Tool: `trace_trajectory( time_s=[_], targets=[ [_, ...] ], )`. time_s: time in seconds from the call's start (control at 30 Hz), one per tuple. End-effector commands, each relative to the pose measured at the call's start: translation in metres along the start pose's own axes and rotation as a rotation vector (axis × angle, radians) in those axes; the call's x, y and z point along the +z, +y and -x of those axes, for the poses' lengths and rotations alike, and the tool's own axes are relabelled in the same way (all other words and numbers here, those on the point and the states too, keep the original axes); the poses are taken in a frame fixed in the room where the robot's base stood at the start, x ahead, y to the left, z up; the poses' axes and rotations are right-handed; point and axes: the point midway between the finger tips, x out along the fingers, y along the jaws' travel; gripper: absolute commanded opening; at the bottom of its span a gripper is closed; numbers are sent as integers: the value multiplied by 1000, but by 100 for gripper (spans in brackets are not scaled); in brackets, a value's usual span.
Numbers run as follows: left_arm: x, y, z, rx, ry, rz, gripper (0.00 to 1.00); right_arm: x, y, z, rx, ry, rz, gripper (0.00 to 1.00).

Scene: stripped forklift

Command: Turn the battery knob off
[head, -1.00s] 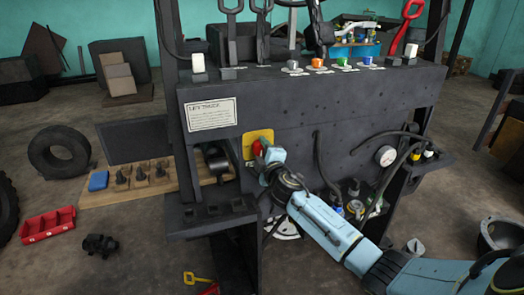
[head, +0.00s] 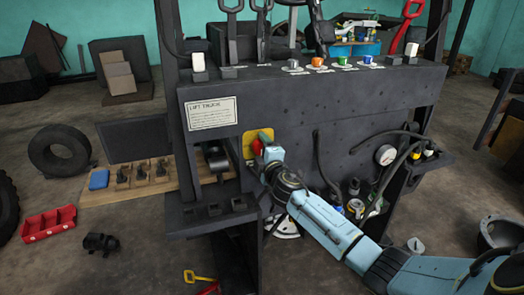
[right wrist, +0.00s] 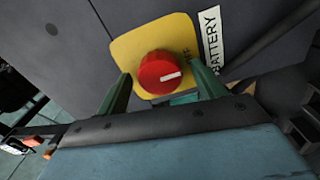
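The battery knob (right wrist: 160,72) is a round red knob with a white line that points right and slightly up in the right wrist view. It sits on a yellow plate (right wrist: 128,48) beside a white BATTERY label (right wrist: 211,38). In the head view the knob (head: 257,147) is partly covered by my right gripper (head: 264,150). My right gripper's green fingers stand apart on either side of the knob in the right wrist view, with gaps visible beside it. My left gripper is not in view.
The plate is on the dark forklift panel (head: 300,110), below a LIFT TRUCK sign (head: 211,113). A black cable (head: 319,165) and a gauge (head: 385,155) are to the right. A dark ledge (head: 212,212) juts out at lower left. Levers (head: 262,20) rise above.

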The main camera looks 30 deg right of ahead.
Motion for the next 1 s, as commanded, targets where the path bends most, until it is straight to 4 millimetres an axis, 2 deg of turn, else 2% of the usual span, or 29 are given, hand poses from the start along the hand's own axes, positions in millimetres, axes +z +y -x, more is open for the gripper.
trace_trajectory(
  time_s=[0.27,0.43,1.0],
  targets=[
    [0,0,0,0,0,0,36,0,0,1,-1,-1,-2,69],
    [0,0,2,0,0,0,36,1,-1,12,-2,-1,-1,69],
    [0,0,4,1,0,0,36,0,-1,114,-2,0,-2,69]
  ],
)
